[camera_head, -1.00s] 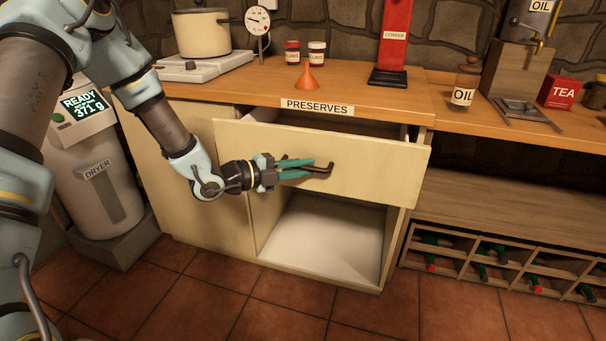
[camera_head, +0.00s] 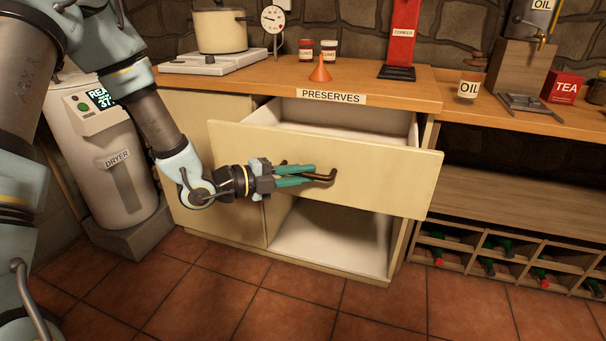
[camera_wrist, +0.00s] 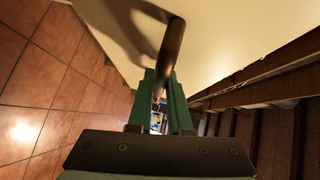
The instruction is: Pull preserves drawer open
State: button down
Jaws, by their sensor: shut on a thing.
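The preserves drawer (camera_head: 390,176) is a pale cream front under the counter edge with the PRESERVES label (camera_head: 331,97). It stands pulled out, and its white inside shows above the front. A dark brown bar handle (camera_head: 325,176) sits on the front. My gripper (camera_head: 312,175), with green fingers, comes from the left and is shut on the handle. In the wrist view the green fingers (camera_wrist: 163,105) close around the dark handle (camera_wrist: 172,45), beside the cream drawer front (camera_wrist: 225,35).
An open white compartment (camera_head: 330,240) lies below the drawer. A funnel (camera_head: 320,70), two jars and a red corker (camera_head: 402,40) stand on the counter. The dryer (camera_head: 105,165) is at the left, a bottle rack (camera_head: 500,255) at the right. The tiled floor in front is clear.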

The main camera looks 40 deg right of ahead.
jog(key=c, duration=0.8)
grip_release()
jog(key=shift+c, duration=0.2)
jog(key=v, duration=1)
jog(key=shift+a, duration=0.35)
jog(key=shift+w, duration=0.15)
